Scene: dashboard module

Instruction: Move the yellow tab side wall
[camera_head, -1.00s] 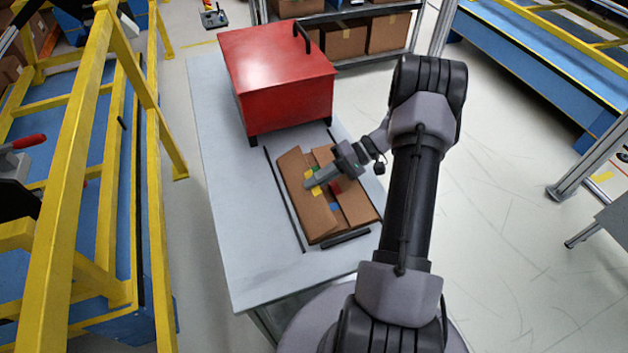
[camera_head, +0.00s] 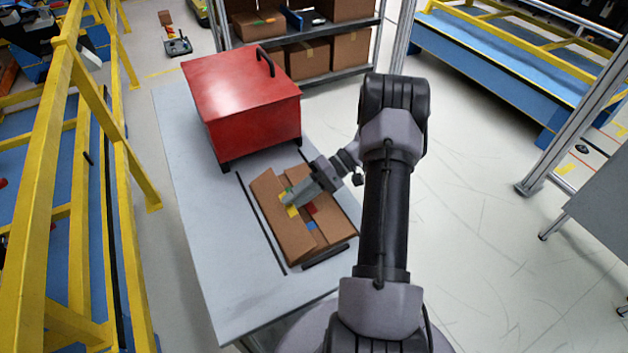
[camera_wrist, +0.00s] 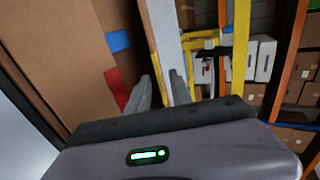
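An open cardboard box (camera_head: 285,232) lies on the grey table, its flaps marked with coloured tabs. The red tab (camera_wrist: 115,84) and blue tab (camera_wrist: 118,41) are on cardboard at left.
A red toolbox (camera_head: 245,105) stands behind the box on the table (camera_head: 185,190). Dark bars (camera_head: 262,225) lie beside the box on the left and front. A yellow frame (camera_head: 85,90) stands at the left, and a shelf with cartons (camera_head: 307,57) is behind.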

